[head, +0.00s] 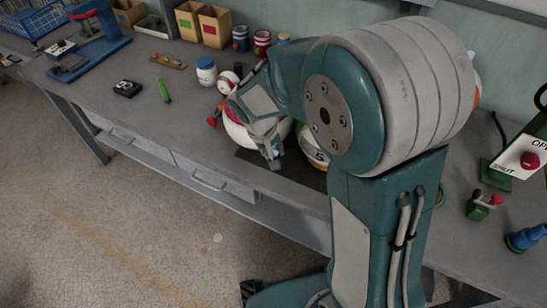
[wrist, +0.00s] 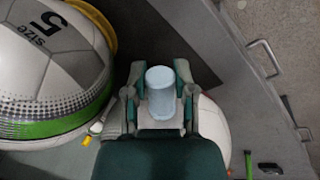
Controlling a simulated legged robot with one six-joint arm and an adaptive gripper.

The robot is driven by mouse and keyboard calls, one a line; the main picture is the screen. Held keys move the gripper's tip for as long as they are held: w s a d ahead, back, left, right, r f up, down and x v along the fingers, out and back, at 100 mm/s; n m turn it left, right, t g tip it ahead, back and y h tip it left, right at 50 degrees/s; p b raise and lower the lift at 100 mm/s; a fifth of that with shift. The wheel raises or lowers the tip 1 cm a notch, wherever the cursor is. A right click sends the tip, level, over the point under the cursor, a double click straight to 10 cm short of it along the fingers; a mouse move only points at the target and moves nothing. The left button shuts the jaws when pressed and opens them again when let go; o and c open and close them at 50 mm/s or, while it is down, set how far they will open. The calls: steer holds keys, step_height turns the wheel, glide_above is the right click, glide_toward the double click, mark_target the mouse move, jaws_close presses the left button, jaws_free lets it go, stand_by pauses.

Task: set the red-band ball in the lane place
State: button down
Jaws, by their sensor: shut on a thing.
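My gripper (head: 272,150) points down over the bench near its front edge, and in the wrist view (wrist: 160,95) it is shut on a pale blue cylinder (wrist: 160,82). A white ball (head: 237,132) with some red at its upper left sits behind my gripper and is partly hidden by it. It also shows in the wrist view (wrist: 214,122), mostly covered by my gripper; its band is not clear there. A white and grey ball (wrist: 52,60) marked "size 5" has a green band and stands beside my gripper. I cannot make out the lane place.
A dark mat (head: 255,158) lies under the balls. A white jar with a blue lid (head: 206,72), a green stick (head: 164,90) and a black block (head: 127,88) are to the left. A switch panel (head: 520,155) stands at the right. The left front bench is mostly clear.

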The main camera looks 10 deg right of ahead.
steer(key=shift+f, duration=1.45)
steer(key=shift+c, duration=2.2)
jaws_free()
steer(key=shift+r, duration=0.1)
steer(key=v, duration=1.2)
